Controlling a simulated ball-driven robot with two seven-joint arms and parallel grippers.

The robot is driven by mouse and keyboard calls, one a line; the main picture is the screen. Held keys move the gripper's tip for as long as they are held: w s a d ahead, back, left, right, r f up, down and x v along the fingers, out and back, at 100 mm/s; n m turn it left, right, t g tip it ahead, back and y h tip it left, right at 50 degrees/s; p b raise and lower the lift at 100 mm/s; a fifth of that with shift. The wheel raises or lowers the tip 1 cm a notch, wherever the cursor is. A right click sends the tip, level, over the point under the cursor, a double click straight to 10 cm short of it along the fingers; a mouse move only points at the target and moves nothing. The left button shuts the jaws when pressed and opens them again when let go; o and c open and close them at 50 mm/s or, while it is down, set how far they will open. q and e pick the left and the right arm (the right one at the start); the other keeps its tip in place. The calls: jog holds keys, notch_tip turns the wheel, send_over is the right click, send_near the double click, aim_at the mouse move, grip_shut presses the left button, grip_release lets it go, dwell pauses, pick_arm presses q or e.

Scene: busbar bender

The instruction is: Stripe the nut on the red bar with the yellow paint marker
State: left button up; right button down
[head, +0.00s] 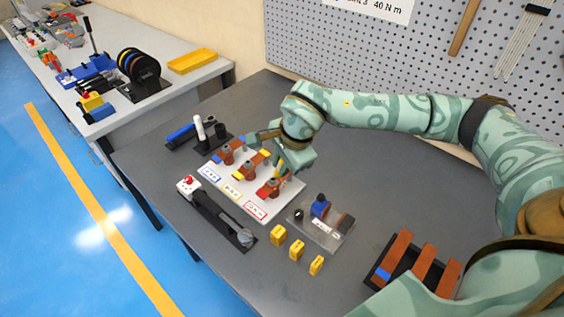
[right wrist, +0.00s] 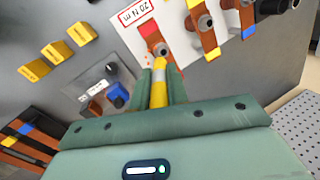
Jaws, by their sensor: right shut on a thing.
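The white board (head: 213,187) carries three copper bars with blue, yellow and red marks, each with a grey nut. The red bar (head: 264,192) is nearest the front right of the board; in the right wrist view it shows with its red end (right wrist: 148,28) and its nut (right wrist: 160,50). My right gripper (right wrist: 160,88) is shut on the yellow paint marker (right wrist: 159,95). The marker's tip points at the nut and appears at its near edge; I cannot tell whether they touch. In the head view my right gripper (head: 281,165) is above the red bar. My left gripper is not in view.
A black lever tool (head: 217,217) lies along the board's front. Several yellow blocks (head: 278,234) and a clear plate (head: 330,235) with a blue part stand right of it. A black rack with copper bars (head: 432,262) is further right. A pegboard (head: 430,60) rises behind.

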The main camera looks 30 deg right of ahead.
jog(key=shift+f, duration=0.25)
dwell(0.8)
jog(key=shift+w+a+p, duration=0.3)
jog(key=shift+w+p, duration=0.35)
jog(key=shift+w, duration=0.2)
dwell(2.4)
jog(key=shift+r+p, duration=2.65)
jog(key=shift+r, duration=0.4)
jog(key=shift+s+f, duration=0.1)
jog(key=shift+f, duration=0.05)
